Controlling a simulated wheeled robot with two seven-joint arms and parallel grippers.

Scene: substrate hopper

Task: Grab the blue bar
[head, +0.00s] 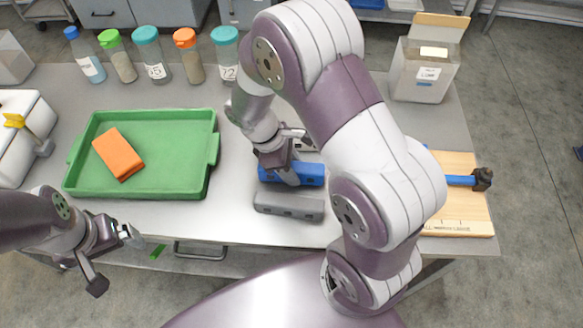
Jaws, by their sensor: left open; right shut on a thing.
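The blue bar (306,174) lies on the grey table, just behind a grey bar (289,206). My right gripper (284,172) is over the blue bar's left half and shut on it. The gripper and wrist hide part of the bar, and I cannot tell whether it is lifted off the table. My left gripper (114,262) is open and empty, in front of the table's front edge at the lower left.
A green tray (143,189) holding an orange block (118,154) is on the left. Several bottles stand along the back. A wooden board (460,216) with a blue-handled tool (462,180) lies on the right.

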